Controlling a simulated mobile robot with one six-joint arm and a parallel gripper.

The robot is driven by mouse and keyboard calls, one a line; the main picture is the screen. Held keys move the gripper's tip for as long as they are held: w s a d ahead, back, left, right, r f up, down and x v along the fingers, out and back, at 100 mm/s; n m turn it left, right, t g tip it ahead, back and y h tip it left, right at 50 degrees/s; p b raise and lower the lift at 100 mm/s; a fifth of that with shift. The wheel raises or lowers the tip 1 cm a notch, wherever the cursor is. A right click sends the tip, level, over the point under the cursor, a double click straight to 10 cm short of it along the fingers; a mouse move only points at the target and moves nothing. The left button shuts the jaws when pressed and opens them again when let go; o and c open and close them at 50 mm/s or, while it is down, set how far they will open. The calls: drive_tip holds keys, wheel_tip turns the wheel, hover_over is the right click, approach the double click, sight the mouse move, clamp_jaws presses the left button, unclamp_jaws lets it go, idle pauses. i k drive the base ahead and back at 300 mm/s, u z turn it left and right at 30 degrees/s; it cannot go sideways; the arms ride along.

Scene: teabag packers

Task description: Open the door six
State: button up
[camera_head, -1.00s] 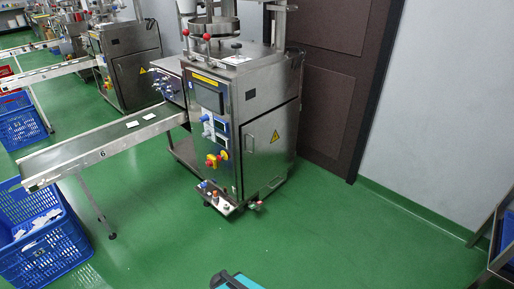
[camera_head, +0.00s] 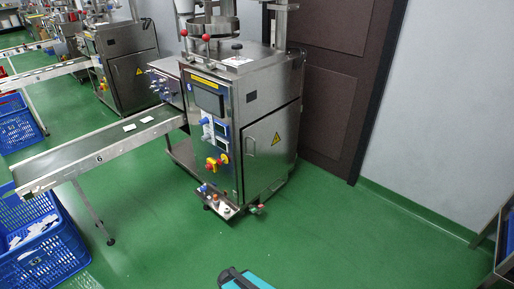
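The steel packing machine (camera_head: 215,165) stands in the middle of the head view, beside a conveyor (camera_head: 60,165) marked 6. On its right side is a closed cabinet door (camera_head: 268,150) with a yellow warning triangle and a small handle (camera_head: 250,146) near its left edge. The door sits flush with the cabinet. My gripper is not in this view. A teal and dark part, which seems to be mine, shows at the bottom edge, apart from the machine.
A blue crate (camera_head: 72,246) with white packets stands under the conveyor's near end. A brown door (camera_head: 328,110) is in the wall behind the machine. A metal rack (camera_head: 505,262) is at the right edge. Green floor (camera_head: 345,235) is clear in front and to the right.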

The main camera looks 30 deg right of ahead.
sight(269, 143)
drive_tip(key=i, duration=0.9)
drive_tip(key=u, duration=0.05)
